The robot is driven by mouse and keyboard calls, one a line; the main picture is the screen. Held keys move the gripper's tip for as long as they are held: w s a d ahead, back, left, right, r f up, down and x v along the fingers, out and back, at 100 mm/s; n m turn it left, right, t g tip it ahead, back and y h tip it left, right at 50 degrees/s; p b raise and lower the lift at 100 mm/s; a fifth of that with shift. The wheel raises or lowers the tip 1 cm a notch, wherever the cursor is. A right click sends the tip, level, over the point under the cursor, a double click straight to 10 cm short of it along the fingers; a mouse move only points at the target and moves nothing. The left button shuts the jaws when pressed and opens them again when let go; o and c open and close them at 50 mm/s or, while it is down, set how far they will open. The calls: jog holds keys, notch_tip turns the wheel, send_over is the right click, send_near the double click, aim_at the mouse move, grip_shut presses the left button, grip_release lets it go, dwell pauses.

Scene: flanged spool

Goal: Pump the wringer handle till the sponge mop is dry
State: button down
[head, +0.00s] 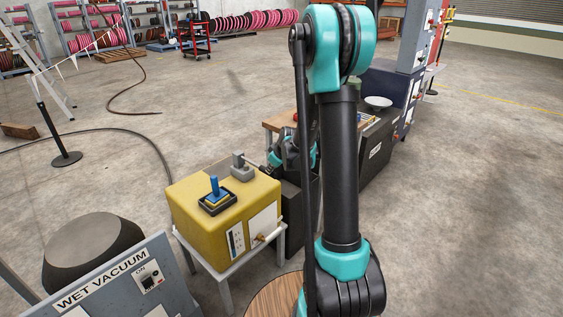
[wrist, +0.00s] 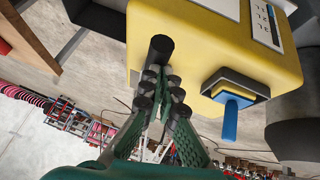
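A yellow box (head: 225,225) on a pale stand carries a black tray with a sponge mop with a blue handle (head: 214,186). The mop also shows in the wrist view (wrist: 231,122), upside down. A grey wringer block (head: 238,163) stands at the box's back edge, with a thin lever reaching right. My gripper (head: 274,160) is at this lever's end, partly hidden behind my arm. In the wrist view, the green fingers (wrist: 160,92) close in on a dark cylindrical handle (wrist: 160,50) lying between their tips. The exact contact is hard to see.
A grey wet vacuum panel (head: 105,275) and dark drum (head: 92,250) stand at the front left. A round wooden top (head: 272,298) is at the bottom. A wooden-topped bench (head: 285,119) stands behind my arm. The floor left of the box is open, with a dark hose (head: 110,130).

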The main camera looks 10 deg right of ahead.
jog(key=s+d+r, duration=0.3)
jog(key=s+r, duration=0.4)
jog(key=shift+s+d, duration=0.2)
dwell(1.4)
jog(key=s+f+m+g+h, duration=0.1)
jog(key=s+m, duration=0.3)
jog(key=s, duration=0.8)
jog(key=s+f+m+g+h, duration=0.1)
jog(key=s+f+m, duration=0.3)
jog(key=s, duration=0.9)
jog(key=shift+s+d+h, duration=0.2)
jog(key=shift+s+h, duration=0.1)
